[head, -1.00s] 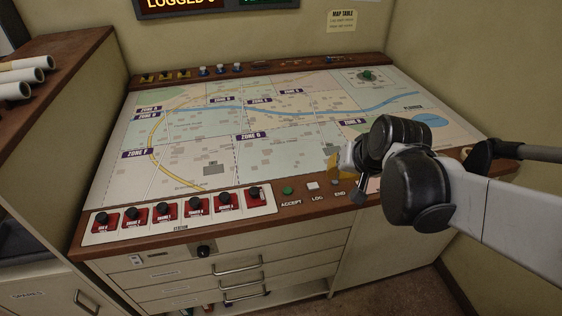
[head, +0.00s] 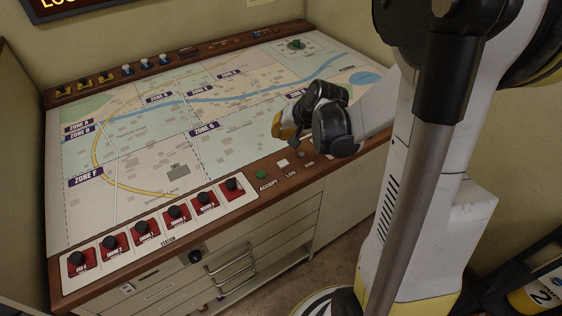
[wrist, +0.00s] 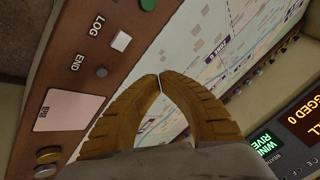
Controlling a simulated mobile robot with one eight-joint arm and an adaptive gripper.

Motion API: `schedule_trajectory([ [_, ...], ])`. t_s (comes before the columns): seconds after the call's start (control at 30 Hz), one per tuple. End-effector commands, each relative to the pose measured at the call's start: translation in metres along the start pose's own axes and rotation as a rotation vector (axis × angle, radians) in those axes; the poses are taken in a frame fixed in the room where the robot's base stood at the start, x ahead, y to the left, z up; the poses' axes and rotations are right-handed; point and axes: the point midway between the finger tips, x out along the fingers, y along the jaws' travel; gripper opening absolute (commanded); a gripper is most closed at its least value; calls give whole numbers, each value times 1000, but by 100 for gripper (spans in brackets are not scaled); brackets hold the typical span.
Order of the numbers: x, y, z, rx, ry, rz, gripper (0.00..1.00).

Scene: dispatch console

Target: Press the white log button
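The white log button (head: 282,163) is a small pale square on the wooden front rail of the map table, above the word LOG. It also shows in the wrist view as a white square (wrist: 121,41) beside the sideways LOG label. My gripper (head: 279,131) is over the map's front edge, behind the log button and apart from it. In the wrist view my gripper's yellow-brown fingers (wrist: 160,78) meet at their tips with nothing between them. In that view the log button is up and left of the fingertips.
The green accept button (head: 261,174) and the grey end button (head: 301,154) flank the log button. A row of black knobs on red plates (head: 177,212) lies to the left. The flat map (head: 150,150) fills the table, and a lit sign (wrist: 301,118) is on the wall.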

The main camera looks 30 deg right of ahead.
Motion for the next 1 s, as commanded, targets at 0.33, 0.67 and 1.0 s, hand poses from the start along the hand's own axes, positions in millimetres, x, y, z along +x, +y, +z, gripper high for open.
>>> schedule_trajectory([
  [0.33, 19, 10, 10, -1, 0, 0, 0],
  [0.67, 57, 31, 31, -1, 0, 0, 0],
  [1.0, 70, 38, 38, -1, 0, 0, 0],
])
